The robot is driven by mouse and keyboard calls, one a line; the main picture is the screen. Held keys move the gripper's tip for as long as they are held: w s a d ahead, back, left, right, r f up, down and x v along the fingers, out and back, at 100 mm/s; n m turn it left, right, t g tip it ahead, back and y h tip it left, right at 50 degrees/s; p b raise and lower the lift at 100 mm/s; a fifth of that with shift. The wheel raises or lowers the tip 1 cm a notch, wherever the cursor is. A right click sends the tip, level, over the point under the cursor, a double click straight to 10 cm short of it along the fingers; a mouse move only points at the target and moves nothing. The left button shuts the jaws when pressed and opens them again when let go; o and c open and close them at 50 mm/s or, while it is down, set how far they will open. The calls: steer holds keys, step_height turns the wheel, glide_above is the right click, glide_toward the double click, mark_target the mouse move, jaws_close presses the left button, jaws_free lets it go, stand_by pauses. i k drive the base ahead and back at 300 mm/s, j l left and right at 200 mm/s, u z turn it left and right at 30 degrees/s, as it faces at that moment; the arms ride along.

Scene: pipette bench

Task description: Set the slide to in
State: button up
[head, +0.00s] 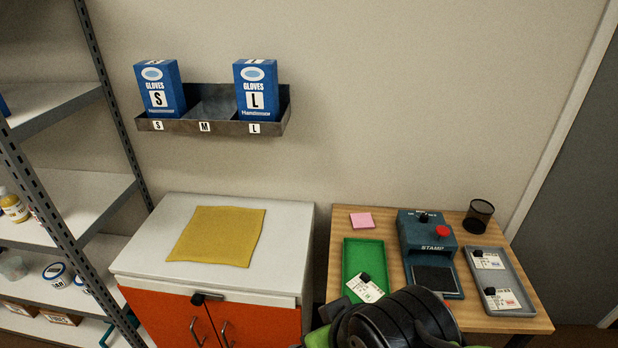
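No part is labelled as the slide in the head view, so I cannot tell for sure which it is. A pale slab-like front (255,297) lies under the white cabinet top (140,250), above the orange doors. It carries a dark handle with a grey bar (208,296). It seems to stick out a little past the top; how far is unclear. My arm's dark, rounded end (400,322) with green parts is at the bottom, in front of the wooden table and right of the cabinet. Its fingertips cannot be made out.
The wooden table (541,322) holds a green tray (352,252), a blue stamp machine (412,238) with a red button, a grey tray (527,308) and a mesh cup (479,215). A yellow cloth (217,236) lies on the cabinet. Shelves (90,195) stand left.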

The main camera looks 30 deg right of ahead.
mark_target(440, 280)
steer(key=z, duration=1.8)
steer(key=i+j+z, duration=0.15)
steer(key=j+z, duration=0.2)
steer(key=z, duration=0.15)
